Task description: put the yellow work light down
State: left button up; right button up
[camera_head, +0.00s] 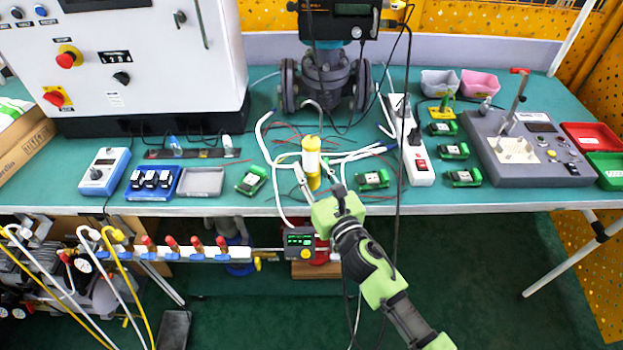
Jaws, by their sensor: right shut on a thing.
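The yellow work light (311,158) is a small upright cylinder with a pale middle and a thin hook at its top. It shows near the front edge of the green bench top (480,207), in the middle of the head view. My right gripper (321,180) reaches up from the lower right and is shut on the work light, with its fingers around the lower part. I cannot tell whether the light's base touches the bench. My left gripper is not in view.
White tubes and thin wires lie behind the light. Green modules (251,180) lie to its left and right. A white power strip (418,160) stands to the right, and a valve body (325,78) stands behind. A black cable hangs close to my right arm.

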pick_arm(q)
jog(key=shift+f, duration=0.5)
pick_arm(e)
jog(key=shift+f, duration=1)
jog(key=shift+f+b, duration=0.2)
jog(key=shift+b, duration=0.15)
jog(key=o, duration=1.3)
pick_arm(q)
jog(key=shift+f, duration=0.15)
pick_arm(e)
jog(key=shift+s, duration=0.1)
jog(key=shift+r, duration=0.2)
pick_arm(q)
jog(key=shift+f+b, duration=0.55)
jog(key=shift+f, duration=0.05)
pick_arm(e)
jog(key=v, duration=1.2)
